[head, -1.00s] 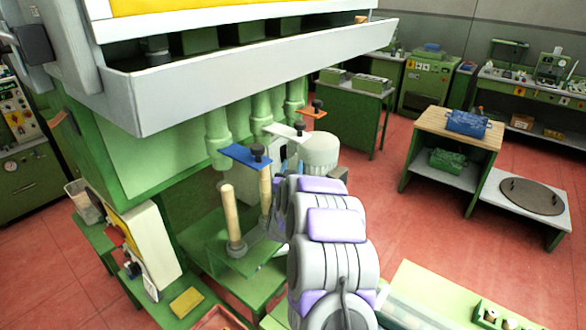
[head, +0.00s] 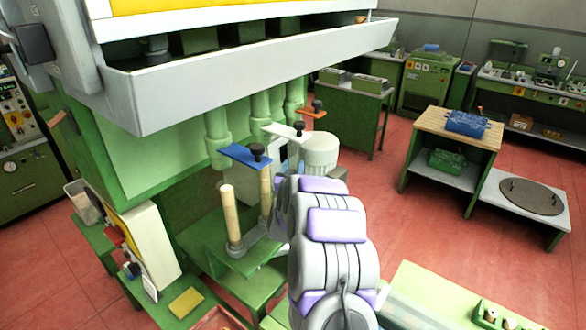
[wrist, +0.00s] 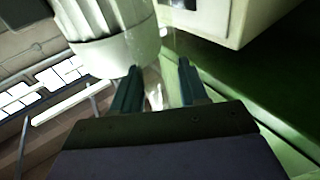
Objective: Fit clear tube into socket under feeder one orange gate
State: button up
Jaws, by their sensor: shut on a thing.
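The orange gate (head: 313,113) sits under the rightmost green feeder pipe (head: 295,92) in the head view. A white gate (head: 283,131) and a blue gate (head: 245,157) sit under the pipes nearer to me. My gripper is hidden behind my arm in the head view. In the wrist view my gripper (wrist: 158,88) has its two dark fingers apart, with a faint see-through thing between them, seemingly the clear tube (wrist: 164,50). Its ends are hard to make out. The socket under the orange gate is hidden behind my arm.
A white rounded housing (head: 319,152) stands close right of my arm's end. A ribbed white body (wrist: 105,28) is close by the left finger. The red floor (head: 410,240) at right is clear.

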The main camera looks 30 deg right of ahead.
jog(key=shift+f+b, duration=0.45)
jog(key=shift+f, duration=0.8)
dwell(1.4)
jog(key=o, duration=1.2)
jog(key=shift+c, duration=0.2)
jog(key=shift+s, duration=0.1)
